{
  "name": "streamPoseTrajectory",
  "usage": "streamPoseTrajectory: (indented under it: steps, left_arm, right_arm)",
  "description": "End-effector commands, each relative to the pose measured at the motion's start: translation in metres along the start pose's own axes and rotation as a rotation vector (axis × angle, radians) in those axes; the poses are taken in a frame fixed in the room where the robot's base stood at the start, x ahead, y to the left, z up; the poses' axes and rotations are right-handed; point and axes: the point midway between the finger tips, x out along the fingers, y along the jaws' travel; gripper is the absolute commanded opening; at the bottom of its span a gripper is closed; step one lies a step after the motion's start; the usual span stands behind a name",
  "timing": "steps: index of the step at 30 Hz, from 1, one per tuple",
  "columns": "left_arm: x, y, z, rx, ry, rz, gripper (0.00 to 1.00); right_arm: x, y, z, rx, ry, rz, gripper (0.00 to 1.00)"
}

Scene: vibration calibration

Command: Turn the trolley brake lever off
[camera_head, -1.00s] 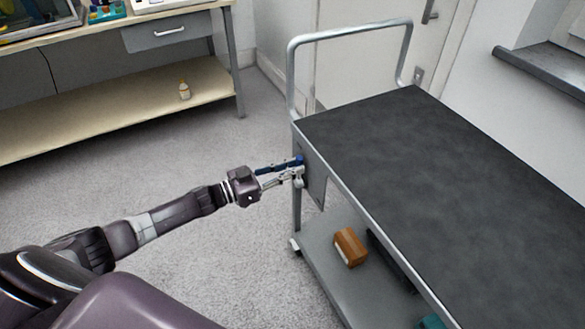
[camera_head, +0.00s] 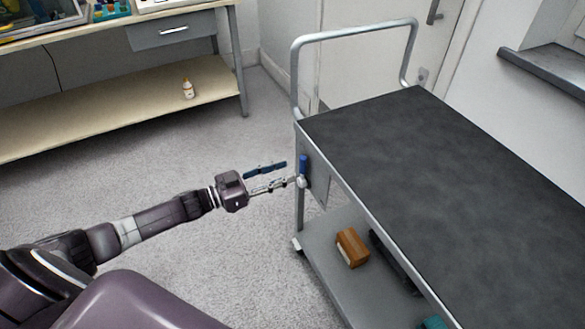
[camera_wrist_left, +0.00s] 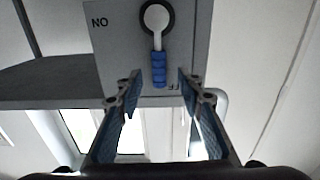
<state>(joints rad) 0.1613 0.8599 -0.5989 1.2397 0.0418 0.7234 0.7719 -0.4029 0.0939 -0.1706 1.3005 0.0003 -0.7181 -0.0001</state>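In the left wrist view, which appears upside down, the grip (camera_wrist_left: 158,70) hangs from a round pivot (camera_wrist_left: 156,18). It points at partly hidden letters that look like the end of "OFF"; "NO", an inverted "ON", is at the plate's (camera_wrist_left: 120,50) upper left. My left gripper (camera_head: 290,172) is open, its fingers apart on either side of the grip in the wrist view. I cannot tell whether a finger touches it. My right gripper is not in view.
The trolley (camera_head: 460,170) has a dark top, a tubular handle (camera_head: 350,33) and a lower shelf with a brown box (camera_head: 352,247). A workbench (camera_head: 110,100) with a small bottle (camera_head: 188,89) stands at the back left. The floor (camera_head: 150,160) between them is clear.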

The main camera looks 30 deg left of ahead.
Motion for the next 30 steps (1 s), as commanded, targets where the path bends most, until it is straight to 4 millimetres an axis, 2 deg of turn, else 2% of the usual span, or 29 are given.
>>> streamPoseTrajectory:
  steps: [1, 6, 12, 18, 30]
  left_arm:
    - [-0.013, 0.001, 0.001, -0.002, -0.004, 0.000, 0.35]
    - [-0.046, 0.000, 0.001, -0.002, -0.003, 0.000, 0.35]
    - [-0.070, 0.000, 0.001, -0.002, -0.001, -0.001, 0.35]
    - [-0.078, 0.000, 0.000, 0.000, 0.000, 0.000, 0.35]
    - [-0.078, 0.000, 0.000, -0.001, 0.001, 0.000, 0.35]
  right_arm:
    - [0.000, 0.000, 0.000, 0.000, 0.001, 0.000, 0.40]
    - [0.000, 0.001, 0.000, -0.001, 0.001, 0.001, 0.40]
    - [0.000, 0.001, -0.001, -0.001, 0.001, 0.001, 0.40]
    - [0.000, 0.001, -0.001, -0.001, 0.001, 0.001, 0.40]
    - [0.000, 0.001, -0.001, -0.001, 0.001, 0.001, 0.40]
